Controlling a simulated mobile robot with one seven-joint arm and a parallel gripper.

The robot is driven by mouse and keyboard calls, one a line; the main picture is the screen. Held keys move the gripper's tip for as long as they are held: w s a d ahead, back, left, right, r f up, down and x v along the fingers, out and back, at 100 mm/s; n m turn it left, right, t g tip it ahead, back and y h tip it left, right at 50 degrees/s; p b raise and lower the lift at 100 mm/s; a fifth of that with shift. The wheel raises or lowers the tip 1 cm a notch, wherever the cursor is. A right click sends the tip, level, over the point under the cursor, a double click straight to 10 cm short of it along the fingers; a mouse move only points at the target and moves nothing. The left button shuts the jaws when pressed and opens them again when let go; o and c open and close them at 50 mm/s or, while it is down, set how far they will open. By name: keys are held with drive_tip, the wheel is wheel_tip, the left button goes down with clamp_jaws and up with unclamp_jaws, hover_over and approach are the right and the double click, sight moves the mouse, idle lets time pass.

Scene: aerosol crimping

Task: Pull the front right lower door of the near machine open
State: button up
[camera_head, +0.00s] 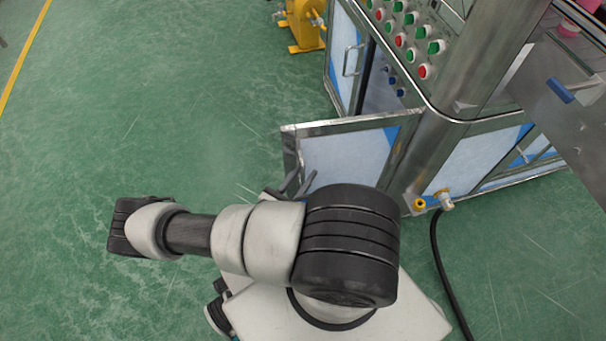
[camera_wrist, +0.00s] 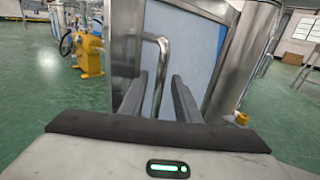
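The front right lower door (camera_head: 345,155) of the near machine is a pale panel in a steel frame. It stands swung out from the machine, with the opening showing beside it. My gripper (camera_head: 297,184) is at the door's free edge, its two fingers apart. In the wrist view, the door panel (camera_wrist: 187,40) fills the middle. Its curved steel bar handle (camera_wrist: 163,60) runs down toward the space between the fingers of my gripper (camera_wrist: 162,100). I cannot tell whether the fingers touch the handle. My arm hides the lower part of the door in the head view.
The machine's control panel (camera_head: 405,30) with red and green buttons is above. Another door with a handle (camera_head: 351,60) is further back. A black hose (camera_head: 440,260) runs down from a fitting at right. A yellow machine (camera_head: 304,25) stands behind. Green floor (camera_head: 130,110) is clear at left.

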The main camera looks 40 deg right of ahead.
drive_tip(key=shift+a, duration=0.1)
drive_tip(key=b+v, duration=0.2)
drive_tip(key=v, duration=1.5)
drive_tip(key=shift+b, duration=0.35)
